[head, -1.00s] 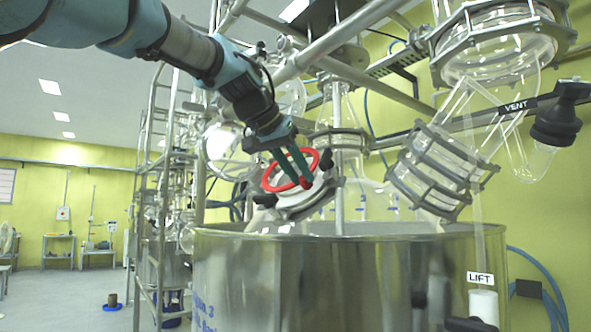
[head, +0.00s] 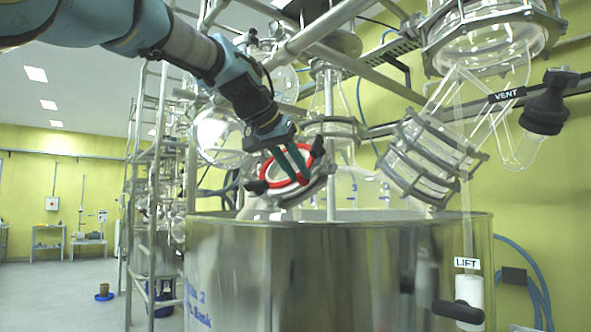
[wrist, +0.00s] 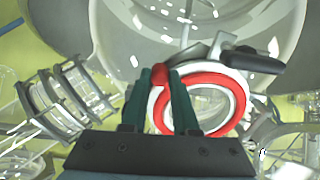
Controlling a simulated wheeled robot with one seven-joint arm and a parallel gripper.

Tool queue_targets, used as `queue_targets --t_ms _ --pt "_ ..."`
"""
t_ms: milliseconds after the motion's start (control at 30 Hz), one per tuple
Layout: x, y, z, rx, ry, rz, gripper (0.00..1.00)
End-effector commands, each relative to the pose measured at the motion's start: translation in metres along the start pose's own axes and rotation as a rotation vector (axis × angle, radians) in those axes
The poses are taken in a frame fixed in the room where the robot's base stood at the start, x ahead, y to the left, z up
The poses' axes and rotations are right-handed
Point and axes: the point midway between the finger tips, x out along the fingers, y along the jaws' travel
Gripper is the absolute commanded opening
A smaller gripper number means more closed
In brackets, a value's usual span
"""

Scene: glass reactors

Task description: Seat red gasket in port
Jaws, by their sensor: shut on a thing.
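The red gasket (head: 266,172) is a flat ring held in front of the port in the head view. My gripper (head: 303,180) is shut on it; in the wrist view a red part of the gasket (wrist: 231,86) shows between the fingertips (wrist: 160,80). The port (head: 318,184) is a tilted glass neck with a pale round face and a metal clamp ring.
A black clamp handle (wrist: 252,60) juts out beside the port. The steel vessel (head: 335,270) stands below. A clamped glass joint (head: 430,160) and the VENT valve (head: 547,105) are to the right. Metal rails cross above my gripper.

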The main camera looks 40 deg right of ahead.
Motion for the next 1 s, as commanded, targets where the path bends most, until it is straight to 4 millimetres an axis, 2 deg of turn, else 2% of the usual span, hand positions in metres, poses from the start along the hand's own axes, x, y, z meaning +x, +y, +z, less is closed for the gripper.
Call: queue_targets --t_ms 267,300,600,867,1000 --pt "0.0 0.0 0.0 0.0 0.001 0.0 0.0" --pt "0.0 0.0 0.0 0.0 0.001 0.0 0.31" --pt "0.0 0.0 0.0 0.0 0.0 0.0 0.63" --pt "-0.001 0.0 0.0 0.0 0.0 0.0 0.63" --pt "-0.014 -0.001 0.0 0.0 0.004 -0.001 0.63"
